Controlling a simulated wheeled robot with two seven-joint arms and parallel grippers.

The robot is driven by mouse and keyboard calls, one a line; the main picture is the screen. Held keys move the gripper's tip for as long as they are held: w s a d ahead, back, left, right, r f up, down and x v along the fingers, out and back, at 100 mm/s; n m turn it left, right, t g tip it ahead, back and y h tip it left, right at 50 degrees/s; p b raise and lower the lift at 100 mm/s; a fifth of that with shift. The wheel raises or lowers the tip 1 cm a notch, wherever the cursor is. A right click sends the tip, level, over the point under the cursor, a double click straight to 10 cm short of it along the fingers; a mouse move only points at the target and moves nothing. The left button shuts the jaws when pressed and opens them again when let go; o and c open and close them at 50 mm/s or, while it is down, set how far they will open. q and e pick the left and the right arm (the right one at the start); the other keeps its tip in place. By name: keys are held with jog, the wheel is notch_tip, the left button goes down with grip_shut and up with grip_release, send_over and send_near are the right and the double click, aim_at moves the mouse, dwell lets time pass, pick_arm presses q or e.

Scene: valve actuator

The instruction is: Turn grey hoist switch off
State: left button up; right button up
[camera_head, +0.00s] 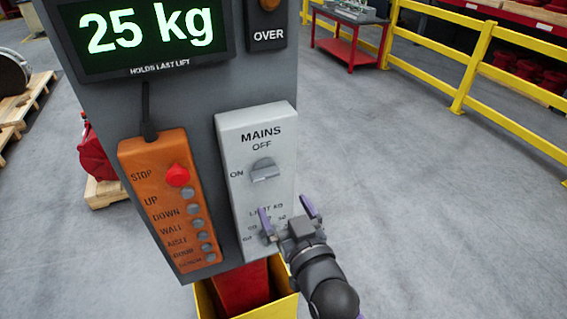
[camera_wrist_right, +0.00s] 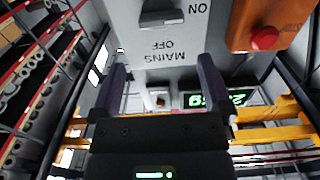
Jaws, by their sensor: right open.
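The grey hoist switch (camera_head: 264,170) is a rotary knob on the pale MAINS panel (camera_head: 243,131). OFF is printed above it and ON to its left. Its handle looks roughly horizontal, in line with ON. In the right wrist view the switch (camera_wrist_right: 162,14) shows at the top, partly cut off, with the lettering upside down. My right gripper (camera_head: 287,208) is open and empty, below and a little right of the switch, apart from it. Its purple fingers (camera_wrist_right: 163,75) stand apart in the wrist view. It covers part of the panel's lower labels. My left gripper is not in view.
Left of the panel hangs an orange pendant (camera_head: 165,200) with a red stop button (camera_head: 177,175) and several grey buttons. A display (camera_head: 145,35) above reads 25 kg. A yellow bin (camera_head: 270,308) stands below. The floor at the right is open up to the yellow railing (camera_head: 470,65).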

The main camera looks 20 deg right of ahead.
aim_at(267, 178)
jog(key=w, duration=0.9)
jog(key=shift+w+a+f, duration=0.15)
jog(key=shift+w+a, duration=0.1)
jog(key=shift+w, duration=0.05)
jog(key=c, duration=1)
